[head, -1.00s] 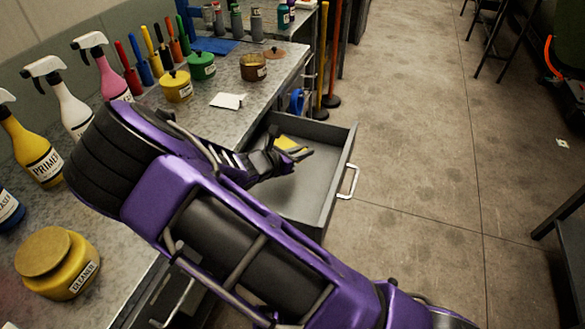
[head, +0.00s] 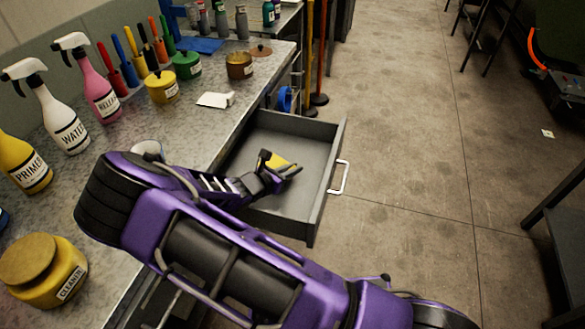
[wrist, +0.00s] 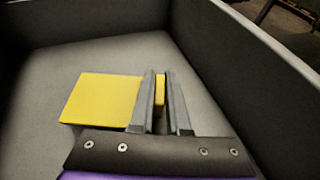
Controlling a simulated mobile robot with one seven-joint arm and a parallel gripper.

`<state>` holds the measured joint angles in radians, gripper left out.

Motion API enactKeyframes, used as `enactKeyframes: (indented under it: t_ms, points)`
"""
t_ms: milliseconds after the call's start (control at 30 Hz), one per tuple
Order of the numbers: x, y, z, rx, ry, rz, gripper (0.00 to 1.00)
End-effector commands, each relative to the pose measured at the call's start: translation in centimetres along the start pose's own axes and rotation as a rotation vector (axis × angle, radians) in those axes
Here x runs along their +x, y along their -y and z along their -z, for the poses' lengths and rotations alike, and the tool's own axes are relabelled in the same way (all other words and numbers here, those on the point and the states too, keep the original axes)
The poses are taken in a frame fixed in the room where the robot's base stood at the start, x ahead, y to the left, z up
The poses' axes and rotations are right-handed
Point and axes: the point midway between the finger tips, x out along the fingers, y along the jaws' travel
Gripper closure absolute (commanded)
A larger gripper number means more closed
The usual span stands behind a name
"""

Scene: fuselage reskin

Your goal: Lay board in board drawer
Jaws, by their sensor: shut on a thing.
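The board drawer (head: 318,140) is pulled open from the workbench, with a grey floor and a white handle. My gripper (head: 284,169) reaches down into the drawer space. In the wrist view my gripper (wrist: 161,100) is shut on a yellow board (wrist: 101,99). Most of the board sticks out left of the fingers and a thin strip shows between them. The board also shows in the head view (head: 277,160), partly hidden by the gripper. It is over the drawer floor; I cannot tell whether it touches it. The drawer looks otherwise empty.
The workbench top (head: 196,128) holds spray bottles, a cleaner jar (head: 42,272), a yellow pot (head: 161,88), a green pot (head: 187,66) and a white card (head: 215,99). A blue tape roll (head: 285,99) hangs beyond the drawer. The floor right of the drawer is clear.

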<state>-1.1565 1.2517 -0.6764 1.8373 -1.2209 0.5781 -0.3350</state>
Motion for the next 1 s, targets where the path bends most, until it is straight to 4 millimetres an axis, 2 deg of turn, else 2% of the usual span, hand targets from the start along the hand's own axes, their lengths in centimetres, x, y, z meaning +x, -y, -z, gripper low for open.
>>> enactKeyframes:
  t_ms: [333, 367, 500, 800, 1000]
  points:
    - [0.3, 0.0, 0.8, -0.001, -0.001, 0.0, 1.0]
    - [0.3, 0.0, 0.8, -0.002, -0.001, 0.0, 0.82]
    - [0.3, 0.1, 0.9, -0.003, -0.002, 0.001, 0.57]
    - [0.3, 0.1, 1.0, -0.005, -0.003, 0.001, 0.56]
    - [-0.8, 0.0, -0.3, -0.002, -0.004, -0.001, 0.56]
